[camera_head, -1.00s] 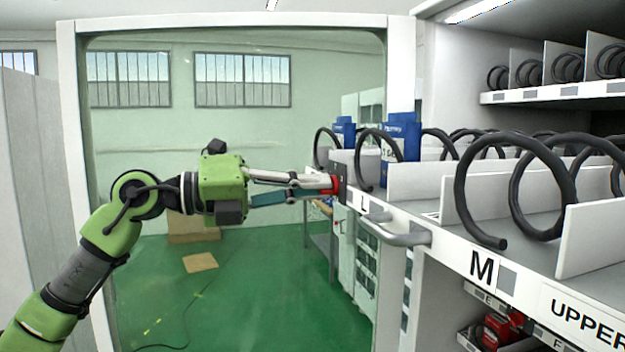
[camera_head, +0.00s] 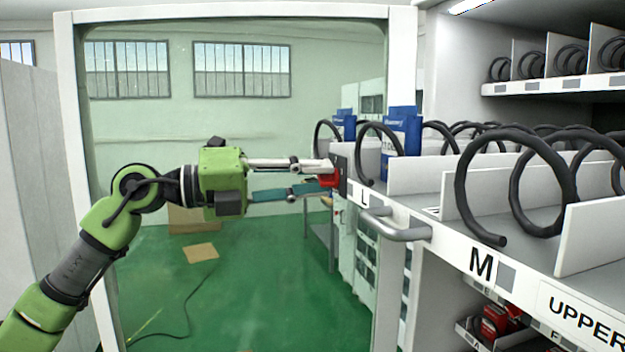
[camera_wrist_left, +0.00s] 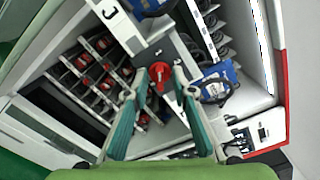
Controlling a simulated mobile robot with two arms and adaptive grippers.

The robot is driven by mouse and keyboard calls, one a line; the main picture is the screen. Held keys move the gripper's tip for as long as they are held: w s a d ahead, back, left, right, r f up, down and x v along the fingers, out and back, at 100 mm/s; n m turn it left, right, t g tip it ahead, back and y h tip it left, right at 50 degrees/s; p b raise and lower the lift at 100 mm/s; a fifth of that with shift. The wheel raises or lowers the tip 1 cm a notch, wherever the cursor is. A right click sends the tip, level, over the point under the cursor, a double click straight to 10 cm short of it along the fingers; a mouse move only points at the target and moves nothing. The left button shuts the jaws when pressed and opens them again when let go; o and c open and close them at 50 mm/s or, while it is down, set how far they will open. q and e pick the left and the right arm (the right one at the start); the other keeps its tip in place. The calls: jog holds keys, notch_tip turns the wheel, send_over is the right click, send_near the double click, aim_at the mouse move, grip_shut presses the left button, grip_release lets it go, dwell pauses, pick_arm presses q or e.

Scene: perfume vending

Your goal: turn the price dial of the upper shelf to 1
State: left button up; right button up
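The red price dial (camera_head: 331,179) sits on a dark plate at the left end of the upper shelf's front edge, beside the label L. It also shows in the left wrist view (camera_wrist_left: 160,76), on its grey plate with small white marks. I cannot read which mark it points to. My left gripper (camera_head: 322,177) is open, with one finger above and one below the dial in the head view. In the wrist view the fingertips (camera_wrist_left: 159,80) stand on either side of the dial, with gaps showing. My right gripper is not in view.
A metal handle (camera_head: 394,228) juts from the shelf front right of the dial. Black spiral coils (camera_head: 515,187) and blue packages (camera_head: 402,140) stand on the upper shelf. An open glass door (camera_head: 240,130) stands behind my left arm.

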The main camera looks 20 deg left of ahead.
pick_arm(q)
jog(key=v, duration=1.2)
dwell(0.4)
